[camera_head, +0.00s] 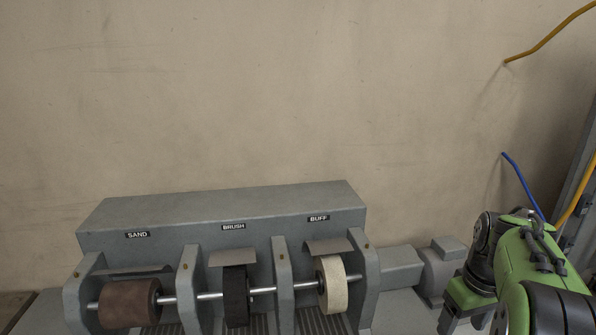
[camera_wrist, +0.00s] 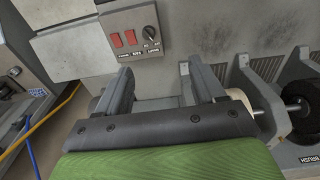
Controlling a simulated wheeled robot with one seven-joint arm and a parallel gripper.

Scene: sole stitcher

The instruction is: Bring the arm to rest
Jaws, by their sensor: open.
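My gripper (camera_wrist: 158,75) shows in the wrist view with its two grey fingers spread apart and nothing between them. It is in front of the grey finishing machine, which fills much of that view. In the head view my green arm (camera_head: 540,270) is folded at the lower right, to the right of the machine (camera_head: 220,210). I cannot make out the fingers in the head view.
The machine carries a brown sanding wheel (camera_head: 130,303), a black brush wheel (camera_head: 236,296) and a cream buffing wheel (camera_head: 333,284) on one shaft. A switch panel (camera_wrist: 132,34) shows in the wrist view. Blue (camera_head: 522,185) and yellow (camera_head: 550,33) hoses hang near my arm.

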